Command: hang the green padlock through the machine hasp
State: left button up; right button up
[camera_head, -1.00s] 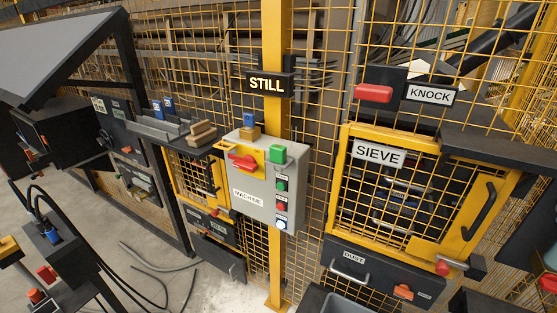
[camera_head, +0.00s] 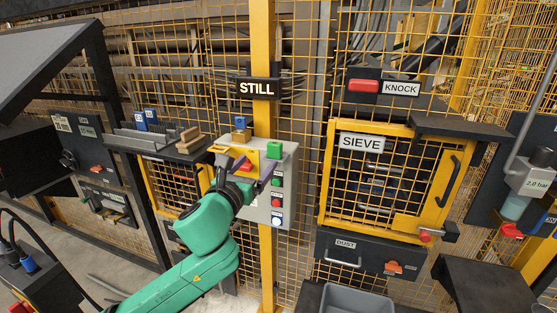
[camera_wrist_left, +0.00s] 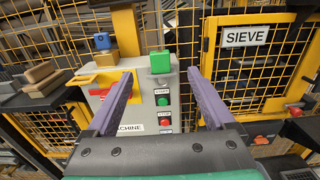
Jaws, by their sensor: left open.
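The green padlock (camera_head: 275,149) appears as a green block at the top right of the grey machine box (camera_head: 287,191). It also shows in the left wrist view (camera_wrist_left: 160,62), framed between my fingertips. The yellow hasp plate (camera_head: 271,167) is on the box front, left of the padlock, partly behind my gripper; it also shows in the left wrist view (camera_wrist_left: 103,82). My left gripper (camera_head: 247,167) is open in front of the box, its purple fingers apart with nothing between them. Whether it touches anything is unclear. My right gripper is out of view.
A blue block (camera_head: 240,122) sits on a wooden piece above the box. A shelf at left holds wooden blocks (camera_head: 190,138) and blue-tagged items. The yellow sieve door (camera_head: 325,180) and dust drawer (camera_head: 340,249) are to the right. A grey bin (camera_head: 357,300) stands below.

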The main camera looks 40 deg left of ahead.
aim_at(275, 143)
pick_arm(q)
jog(key=x, duration=0.8)
jog(key=shift+f+b, duration=0.2)
jog(key=shift+b, duration=0.2)
jog(key=shift+w+a, duration=0.25)
jog(key=shift+w, duration=0.3)
jog(key=x, duration=0.5)
jog(key=shift+w, duration=0.1)
jog(key=shift+c, duration=0.6)
jog(key=shift+s, duration=0.2)
jog(key=c, duration=0.5)
grip_shut()
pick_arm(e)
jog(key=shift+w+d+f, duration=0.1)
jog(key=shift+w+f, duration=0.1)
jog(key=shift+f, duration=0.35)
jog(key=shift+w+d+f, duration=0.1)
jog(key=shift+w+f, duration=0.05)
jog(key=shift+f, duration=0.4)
pick_arm(q)
jog(key=shift+r, duration=0.15)
